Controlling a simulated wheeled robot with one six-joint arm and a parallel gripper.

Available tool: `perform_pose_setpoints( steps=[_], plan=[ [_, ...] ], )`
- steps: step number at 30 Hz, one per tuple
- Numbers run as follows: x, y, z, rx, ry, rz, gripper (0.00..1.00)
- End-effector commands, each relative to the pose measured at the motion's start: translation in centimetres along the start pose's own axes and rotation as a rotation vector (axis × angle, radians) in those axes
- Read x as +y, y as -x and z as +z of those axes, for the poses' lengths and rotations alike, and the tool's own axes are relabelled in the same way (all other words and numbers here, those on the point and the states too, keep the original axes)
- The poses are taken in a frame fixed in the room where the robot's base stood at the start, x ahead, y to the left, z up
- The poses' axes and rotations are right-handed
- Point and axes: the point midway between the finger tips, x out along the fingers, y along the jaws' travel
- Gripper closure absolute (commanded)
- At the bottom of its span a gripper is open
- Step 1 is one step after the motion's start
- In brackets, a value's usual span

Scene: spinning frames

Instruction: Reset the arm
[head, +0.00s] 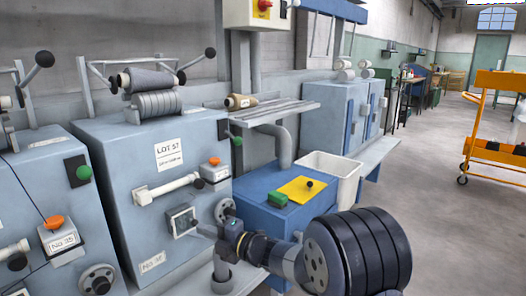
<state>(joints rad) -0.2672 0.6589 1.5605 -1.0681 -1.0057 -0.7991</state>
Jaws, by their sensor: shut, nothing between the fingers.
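My arm (285,258) reaches in from the lower right toward the front of the grey-blue machine (112,145) labelled LOT 57. My gripper (204,231) is shut and empty, at the end of the arm. In the picture it lies just right of a small square panel (182,221) on the machine front and below a round grey disc (225,210). I cannot tell whether the fingertips touch the machine. The fingertips are small and hard to make out.
An orange cart (492,130) stands far right. The floor (455,230) at right is clear.

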Motion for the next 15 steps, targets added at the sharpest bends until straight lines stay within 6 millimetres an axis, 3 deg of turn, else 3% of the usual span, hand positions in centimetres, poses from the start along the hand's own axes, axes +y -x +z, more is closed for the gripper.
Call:
perform_pose_setpoints(
  steps=[4,15],
  plan=[
    [-0.1,0.5,-2.0,-0.004,-0.002,-0.001,1.0],
    [-0.1,0.6,-3.5,-0.165,-0.002,0.0,1.0]
  ],
)
